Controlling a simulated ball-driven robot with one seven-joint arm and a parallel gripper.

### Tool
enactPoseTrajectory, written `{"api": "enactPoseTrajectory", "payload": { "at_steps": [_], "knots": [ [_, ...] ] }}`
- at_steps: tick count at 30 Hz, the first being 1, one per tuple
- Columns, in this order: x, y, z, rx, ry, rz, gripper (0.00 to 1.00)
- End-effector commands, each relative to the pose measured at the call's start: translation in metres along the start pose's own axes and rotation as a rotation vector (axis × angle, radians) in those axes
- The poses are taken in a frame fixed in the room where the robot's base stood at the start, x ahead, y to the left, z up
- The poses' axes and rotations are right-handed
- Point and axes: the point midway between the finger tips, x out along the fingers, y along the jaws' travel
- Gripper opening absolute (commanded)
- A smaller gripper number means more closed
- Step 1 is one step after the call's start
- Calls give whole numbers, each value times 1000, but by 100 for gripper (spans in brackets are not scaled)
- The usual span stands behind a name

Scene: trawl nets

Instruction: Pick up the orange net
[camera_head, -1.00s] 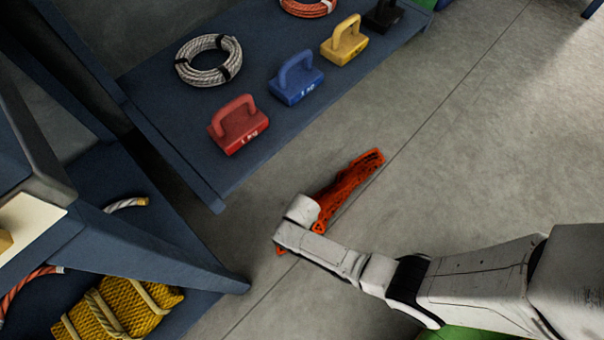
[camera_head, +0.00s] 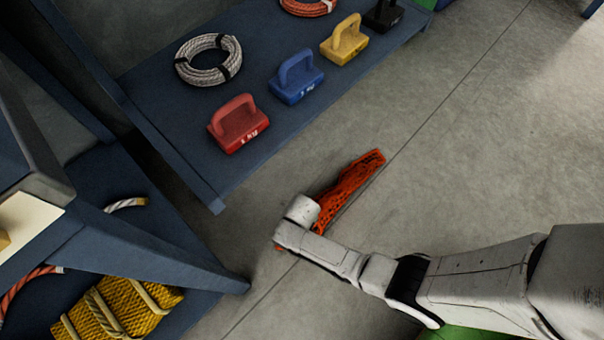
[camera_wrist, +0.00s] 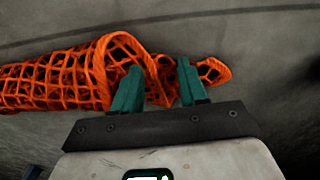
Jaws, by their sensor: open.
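The orange net (camera_head: 346,188) lies as a long bundle on the grey concrete floor. My arm hides its near end in the head view. In the wrist view the net (camera_wrist: 50,82) runs from the left edge to right of centre. My gripper (camera_wrist: 160,78) is open, with its two green fingers apart. Part of the net shows between and beyond the fingers, and a loop of mesh shows to the right of the right finger. I cannot tell whether the fingers touch it. The fingers are hidden in the head view.
A blue shelf (camera_head: 190,175) at upper left holds red (camera_head: 238,124), blue (camera_head: 297,78) and yellow (camera_head: 344,42) handled weights and a grey rope coil (camera_head: 190,70). A lower blue shelf at left holds a yellow net bundle (camera_head: 128,303). The floor at right is clear.

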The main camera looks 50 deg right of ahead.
Motion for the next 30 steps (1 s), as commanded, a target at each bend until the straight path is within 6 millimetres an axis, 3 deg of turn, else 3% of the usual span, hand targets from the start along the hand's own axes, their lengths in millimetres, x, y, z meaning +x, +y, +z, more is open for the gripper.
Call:
{"api": "enactPoseTrajectory", "payload": {
  "at_steps": [20, 22, 30],
  "knots": [
    [0, 0, 0, 0, 0, 0, 9],
    [-1, 0, 0, 0, 0, 0, 2],
    [-34, 0, 0, 0, 0, 0, 0]
  ]
}}
